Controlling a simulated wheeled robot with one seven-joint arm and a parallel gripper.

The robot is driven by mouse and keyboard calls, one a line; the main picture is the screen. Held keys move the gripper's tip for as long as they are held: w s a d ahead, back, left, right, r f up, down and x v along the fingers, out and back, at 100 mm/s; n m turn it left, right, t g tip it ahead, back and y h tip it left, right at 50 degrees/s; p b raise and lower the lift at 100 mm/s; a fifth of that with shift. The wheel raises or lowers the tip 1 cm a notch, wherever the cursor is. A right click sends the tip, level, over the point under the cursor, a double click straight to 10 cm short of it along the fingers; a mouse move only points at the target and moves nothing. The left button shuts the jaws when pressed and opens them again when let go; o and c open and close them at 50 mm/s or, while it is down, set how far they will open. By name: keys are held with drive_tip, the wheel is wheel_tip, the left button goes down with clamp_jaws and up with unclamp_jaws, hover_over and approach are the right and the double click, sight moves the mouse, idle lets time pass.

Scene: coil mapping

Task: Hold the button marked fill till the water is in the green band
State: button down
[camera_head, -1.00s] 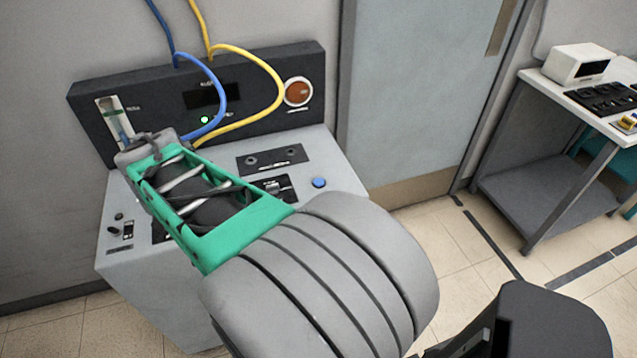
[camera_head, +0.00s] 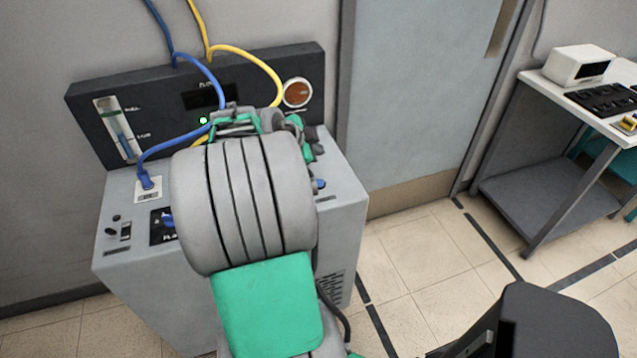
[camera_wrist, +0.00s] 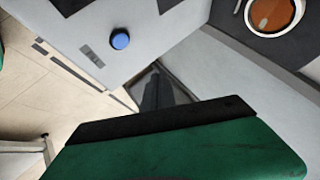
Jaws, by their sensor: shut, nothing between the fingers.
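A round blue button (camera_head: 319,184) is on the right of the console top (camera_head: 330,215). It also shows in the wrist view (camera_wrist: 120,40), with a small label I cannot read. A tall water gauge (camera_head: 118,128) is on the left of the dark back panel, with blue in its lower part; its green band is too small to place the level against. My gripper is mostly hidden behind my arm in the head view. In the wrist view my gripper (camera_wrist: 157,82) is shut and empty, apart from the blue button, below and right of it in the picture.
Blue (camera_head: 190,140) and yellow (camera_head: 268,70) hoses loop in front of the back panel (camera_head: 150,95). An orange dial (camera_head: 298,92) and a lit green lamp (camera_head: 203,120) are on it. A side table (camera_head: 545,95) stands at right.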

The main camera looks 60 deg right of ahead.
drive_tip(key=b, duration=0.4)
hover_over(316, 185)
wheel_tip(316, 185, down, 8)
drive_tip(key=shift+f+b, duration=0.35)
drive_tip(key=shift+f, duration=0.05)
idle(1.5)
drive_tip(key=shift+f+b, duration=0.4)
drive_tip(key=shift+b, duration=0.25)
drive_tip(key=shift+f+b, duration=0.4)
drive_tip(key=shift+b, duration=0.05)
idle(4.2)
